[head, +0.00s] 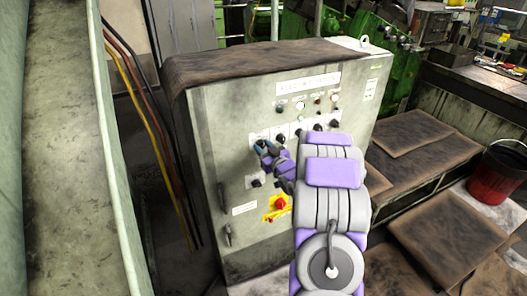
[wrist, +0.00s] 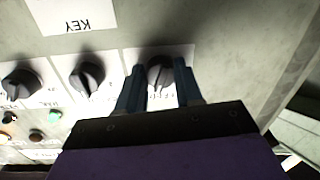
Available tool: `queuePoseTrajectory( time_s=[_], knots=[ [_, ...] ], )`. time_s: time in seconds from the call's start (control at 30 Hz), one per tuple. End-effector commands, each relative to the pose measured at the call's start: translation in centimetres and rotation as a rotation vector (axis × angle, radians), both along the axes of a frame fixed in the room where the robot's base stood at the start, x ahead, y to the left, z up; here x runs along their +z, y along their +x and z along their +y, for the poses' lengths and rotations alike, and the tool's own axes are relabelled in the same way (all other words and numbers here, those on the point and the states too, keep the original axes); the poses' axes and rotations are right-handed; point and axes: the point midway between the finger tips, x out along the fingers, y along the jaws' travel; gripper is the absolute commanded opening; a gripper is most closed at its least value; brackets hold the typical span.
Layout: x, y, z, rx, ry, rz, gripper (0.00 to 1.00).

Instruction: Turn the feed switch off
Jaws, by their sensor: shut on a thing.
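A grey control panel (head: 235,110) stands in the middle of the head view, with a row of black rotary knobs across its front. My gripper (head: 264,150) is at the leftmost knob of that row. In the wrist view the picture is upside down, and this black knob (wrist: 160,70) is the rightmost one. The two blue fingers of my gripper (wrist: 158,82) stand on either side of the knob and are shut on it. The label beside the knob is partly hidden and I cannot read it. My gripper hides the lower part of the knob.
Two more black knobs, one in the middle (wrist: 88,77) and one at left (wrist: 22,82), sit beside the gripped one. A red emergency button (head: 281,203) on a yellow plate is below my gripper. Cables (head: 150,110) hang left of the panel. A red bucket (head: 497,172) stands far right.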

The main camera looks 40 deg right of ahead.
Motion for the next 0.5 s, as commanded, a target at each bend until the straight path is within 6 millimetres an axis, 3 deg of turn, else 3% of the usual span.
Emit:
queuePoseTrajectory(
  time_s=[0.5],
  knots=[
    [-0.02,-0.01,0.00,-0.001,-0.290,0.069,0.05]
  ],
)
